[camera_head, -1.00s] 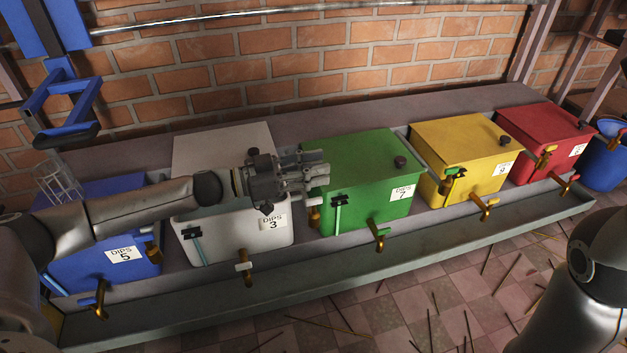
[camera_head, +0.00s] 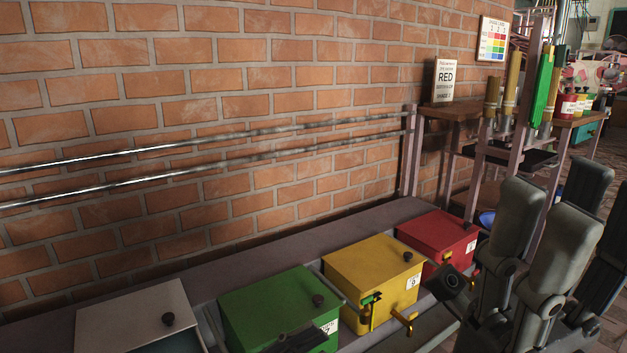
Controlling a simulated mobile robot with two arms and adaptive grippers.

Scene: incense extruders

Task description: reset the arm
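My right gripper (camera_head: 548,220) is large and close to the camera at the lower right. Its thick grey fingers point upward and stand apart, with nothing seen between them. A small dark part at the bottom edge, in front of the green box (camera_head: 262,302), may be the tip of my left gripper. The rest of my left arm is out of the picture, so its state cannot be told.
A white box (camera_head: 130,315), a yellow box (camera_head: 375,265) and a red box (camera_head: 437,232) stand with the green one along the brick wall (camera_head: 240,130). Metal rails (camera_head: 200,150) cross the wall.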

